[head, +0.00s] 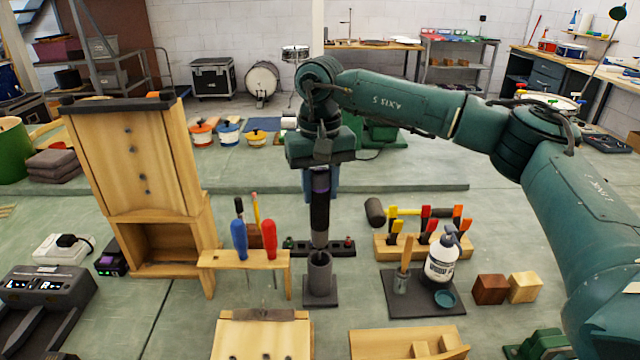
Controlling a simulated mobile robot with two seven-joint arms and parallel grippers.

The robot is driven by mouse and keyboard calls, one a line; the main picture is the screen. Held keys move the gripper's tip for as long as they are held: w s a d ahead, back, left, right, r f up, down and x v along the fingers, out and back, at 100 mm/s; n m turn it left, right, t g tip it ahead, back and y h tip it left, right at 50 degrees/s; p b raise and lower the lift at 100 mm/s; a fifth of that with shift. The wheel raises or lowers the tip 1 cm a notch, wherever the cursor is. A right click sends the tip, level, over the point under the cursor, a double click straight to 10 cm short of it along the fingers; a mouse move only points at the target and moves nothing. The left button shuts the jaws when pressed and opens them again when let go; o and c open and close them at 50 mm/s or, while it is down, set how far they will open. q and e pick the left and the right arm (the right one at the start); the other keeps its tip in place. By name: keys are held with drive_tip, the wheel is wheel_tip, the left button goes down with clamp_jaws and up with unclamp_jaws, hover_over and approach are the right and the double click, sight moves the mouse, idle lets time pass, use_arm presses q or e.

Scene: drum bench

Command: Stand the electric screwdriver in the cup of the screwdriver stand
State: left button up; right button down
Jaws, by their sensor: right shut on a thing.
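The electric screwdriver (320,212) is a dark upright cylinder with a purple band near its top. My right gripper (320,172) is shut on its upper end, pointing down. The screwdriver stand (320,281) is a dark grey cup on a flat square base, on the bench straight below. The screwdriver's lower end is at the cup's mouth in the picture; I cannot tell whether it is just above the rim or slightly inside. My left gripper is not in view.
A wooden rack (215,260) with blue and red screwdrivers stands close left of the stand. A wooden cabinet (135,160) rises further left. To the right are a dark mat (395,305) with a white bottle (442,262) and brush, a clamp rack (382,246) and two wooden blocks.

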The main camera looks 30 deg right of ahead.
sight(320, 224)
drive_tip(key=shift+f, duration=0.5)
drive_tip(key=shift+f+b, duration=0.75)
drive_tip(key=shift+f, duration=0.5)
drive_tip(key=shift+f+b, duration=0.6)
drive_tip(key=shift+b, duration=0.05)
drive_tip(key=shift+f+b, duration=0.4)
drive_tip(key=shift+f, duration=0.2)
drive_tip(key=shift+f+b, duration=0.5)
drive_tip(key=shift+f, duration=0.4)
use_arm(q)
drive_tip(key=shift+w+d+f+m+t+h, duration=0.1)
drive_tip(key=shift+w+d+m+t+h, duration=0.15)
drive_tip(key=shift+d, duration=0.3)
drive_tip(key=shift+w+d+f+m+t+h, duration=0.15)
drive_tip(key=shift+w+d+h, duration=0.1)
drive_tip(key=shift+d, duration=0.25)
use_arm(e)
drive_tip(key=shift+f, duration=0.35)
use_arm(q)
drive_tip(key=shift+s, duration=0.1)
